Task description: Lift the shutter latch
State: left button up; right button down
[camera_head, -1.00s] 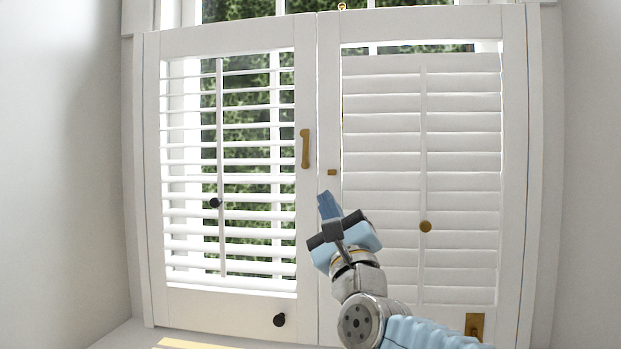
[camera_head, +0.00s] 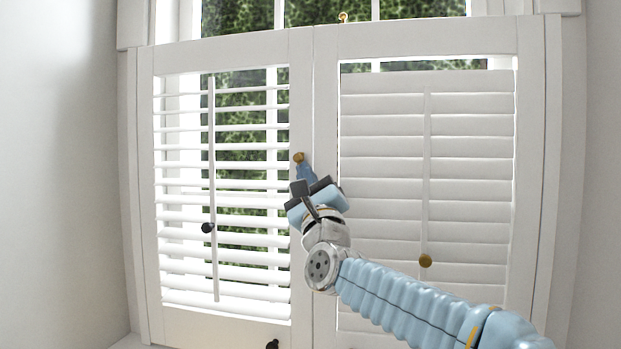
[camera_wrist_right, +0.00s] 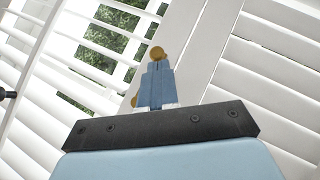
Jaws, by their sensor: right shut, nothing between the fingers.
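The brass latch (camera_head: 298,157) is on the inner stile of the left shutter panel (camera_head: 302,90). Only its rounded top shows in the head view; my right gripper hides the rest. In the right wrist view the latch's round end (camera_wrist_right: 157,52) shows just beyond the fingertips, and a bit of brass shows beside the fingers at lower left. My right gripper (camera_head: 304,170) is shut and empty, its blue fingers in front of the latch. I cannot tell whether they touch it. The brass catch on the right panel is hidden. My left gripper is not in view.
The right shutter panel (camera_head: 325,110) has closed louvers and a brass knob (camera_head: 425,260). The left panel's louvers are open, with a dark knob (camera_head: 207,228) on the tilt rod. A small brass hook (camera_head: 343,17) is at the top. Plain walls flank the window.

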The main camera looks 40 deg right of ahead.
jog(key=shift+w+a+r+n+y+b, duration=0.2)
jog(key=shift+n+y+b, duration=0.15)
jog(key=shift+n+y, duration=0.7)
jog(key=shift+w+a+r+n+y+b, duration=0.15)
jog(key=shift+n+y+b, duration=0.15)
jog(key=shift+n+y, duration=0.7)
jog(key=shift+f+n+h, duration=0.1)
jog(key=shift+n+h, duration=0.15)
